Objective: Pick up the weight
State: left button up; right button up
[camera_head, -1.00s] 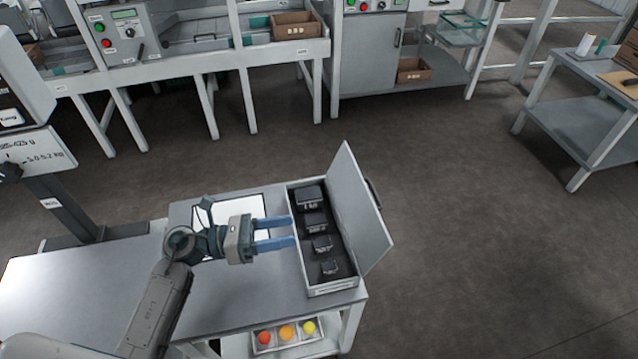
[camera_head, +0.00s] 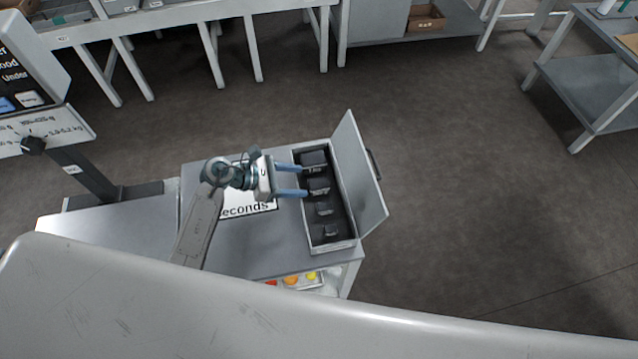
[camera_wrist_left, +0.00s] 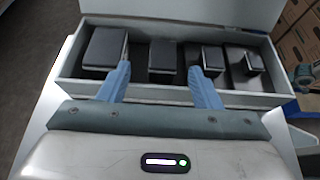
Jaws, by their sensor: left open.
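Several dark block-shaped weights stand in a row, large to small, in an open grey case on the table. They are the largest weight (camera_head: 313,158), the second weight (camera_head: 318,186), the third weight (camera_head: 324,208) and the smallest weight (camera_head: 331,231). The case (camera_head: 348,222) has its lid (camera_head: 358,175) raised on the right. My left gripper (camera_head: 305,181) is open at the case's left side, its blue fingers pointing in. In the left wrist view the fingers (camera_wrist_left: 160,78) lie either side of the second weight (camera_wrist_left: 162,57), with nothing held. My right gripper is not in view.
A white card with "seconds" lettering (camera_head: 250,208) lies under my left wrist. A scale display on a post (camera_head: 85,180) stands at left. A tray of coloured balls (camera_head: 318,284) sits below the table edge, partly hidden. Open floor lies right of the table.

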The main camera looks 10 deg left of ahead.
aim_at(319, 183)
pick_arm(q)
jog(key=p+x, duration=0.1)
jog(key=x, duration=0.2)
jog(key=shift+s+d+p, duration=0.1)
jog(key=shift+d+p, duration=0.25)
jog(key=shift+d, duration=0.1)
jog(key=shift+d+f, duration=0.35)
jog(key=shift+d, duration=0.05)
jog(key=shift+w, duration=0.2)
grip_shut()
